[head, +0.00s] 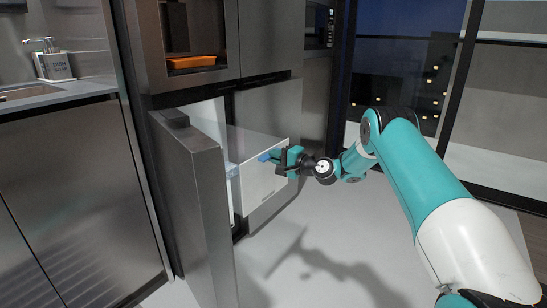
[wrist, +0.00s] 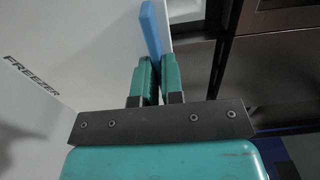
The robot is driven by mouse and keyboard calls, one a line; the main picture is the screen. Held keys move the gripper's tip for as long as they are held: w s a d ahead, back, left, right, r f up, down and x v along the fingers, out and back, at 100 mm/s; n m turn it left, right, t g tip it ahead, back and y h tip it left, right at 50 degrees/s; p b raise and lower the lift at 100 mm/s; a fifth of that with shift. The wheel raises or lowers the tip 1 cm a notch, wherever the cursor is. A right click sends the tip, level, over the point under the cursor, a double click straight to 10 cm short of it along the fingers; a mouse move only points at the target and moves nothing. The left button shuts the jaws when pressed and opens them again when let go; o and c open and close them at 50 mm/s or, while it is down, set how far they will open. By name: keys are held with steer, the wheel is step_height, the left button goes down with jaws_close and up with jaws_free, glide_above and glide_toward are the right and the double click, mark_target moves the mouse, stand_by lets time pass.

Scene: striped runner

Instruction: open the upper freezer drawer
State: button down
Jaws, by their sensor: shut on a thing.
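The upper freezer drawer (head: 264,190) has a white front and stands out from the freezer opening, so it shows as pulled out at least partway. Its inside is mostly hidden from this angle. In the wrist view its white front (wrist: 85,50) carries the word FREEZER. A blue handle (wrist: 152,28) sticks out from the front. It also shows in the head view (head: 264,157). My gripper (head: 277,157) is at the handle, with its teal fingers (wrist: 158,66) shut on it.
The steel freezer door (head: 190,200) stands open left of the drawer. A closed steel panel (head: 270,108) is behind the drawer. A counter with a sink (head: 28,92) is at the far left. The pale floor (head: 330,255) in front is clear.

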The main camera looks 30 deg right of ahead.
steer(key=shift+d, duration=0.1)
steer(key=c, duration=1.2)
jaws_free()
steer(key=shift+c, duration=0.2)
steer(key=shift+s, duration=0.1)
steer(key=b+v, duration=0.7)
steer(key=v, duration=1)
steer(key=shift+s, duration=0.1)
